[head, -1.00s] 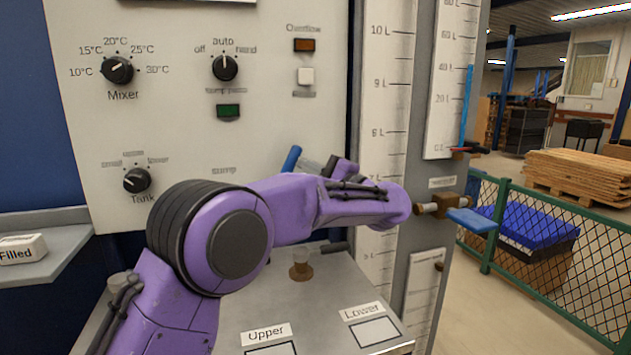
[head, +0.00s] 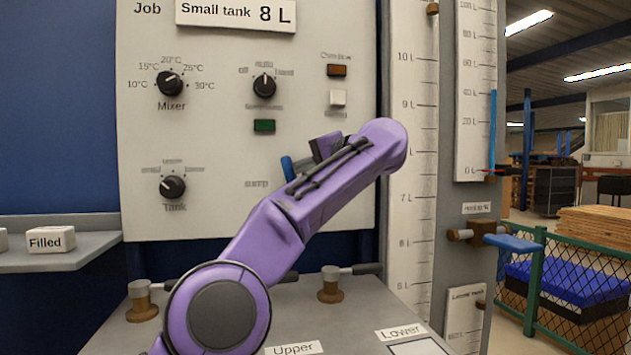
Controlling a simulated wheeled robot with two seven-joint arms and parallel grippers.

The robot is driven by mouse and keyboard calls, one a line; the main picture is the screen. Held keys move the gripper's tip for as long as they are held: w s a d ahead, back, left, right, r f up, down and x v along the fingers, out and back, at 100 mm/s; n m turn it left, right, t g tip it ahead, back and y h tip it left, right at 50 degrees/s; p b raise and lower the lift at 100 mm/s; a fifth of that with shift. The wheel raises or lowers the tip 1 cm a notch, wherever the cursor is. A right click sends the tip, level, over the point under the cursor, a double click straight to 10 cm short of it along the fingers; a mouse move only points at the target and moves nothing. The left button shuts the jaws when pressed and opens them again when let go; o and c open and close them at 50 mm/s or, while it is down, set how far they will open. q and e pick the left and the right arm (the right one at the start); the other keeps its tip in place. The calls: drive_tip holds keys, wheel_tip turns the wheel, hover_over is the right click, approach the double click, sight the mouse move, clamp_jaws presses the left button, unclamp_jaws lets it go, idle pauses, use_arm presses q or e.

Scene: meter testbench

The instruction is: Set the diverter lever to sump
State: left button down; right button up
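The diverter lever's blue handle (head: 287,168) shows beside the "sump" label (head: 257,184) on the white panel. It tilts slightly up and to the left; its lower part and pivot are hidden behind my purple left arm. My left gripper (head: 325,147) shows only as a dark purple piece behind the forearm, just right of the blue handle. Its fingertips are hidden, so I cannot tell whether it touches the handle or is open. My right gripper is not in view.
Knobs for Mixer (head: 170,84) and Tank (head: 172,187) are on the panel. A separate blue-handled valve (head: 512,243) sticks out at right. Brass fittings (head: 330,284) stand on the grey bench. A shelf at left holds a "Filled" block (head: 51,239).

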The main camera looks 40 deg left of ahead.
use_arm(q)
drive_tip(key=shift+s+a+f+n+t+h+b, duration=0.15)
drive_tip(key=shift+s+a+n+h+b, duration=0.15)
drive_tip(key=shift+s+a+n+b, duration=0.2)
drive_tip(key=shift+s+a+f+n+t+h+b, duration=0.15)
drive_tip(key=shift+s+a+n+h+b, duration=0.2)
drive_tip(key=shift+s, duration=0.2)
drive_tip(key=shift+r, duration=0.1)
drive_tip(key=shift+w+d+r+p, duration=0.1)
drive_tip(key=shift+r+p, duration=0.2)
drive_tip(key=shift+p, duration=0.05)
drive_tip(key=w+p+v, duration=0.2)
drive_tip(key=p+v, duration=0.2)
drive_tip(key=v, duration=0.8)
drive_tip(key=shift+w+d+r, duration=0.15)
drive_tip(key=shift+d+r, duration=0.15)
drive_tip(key=shift+d, duration=0.1)
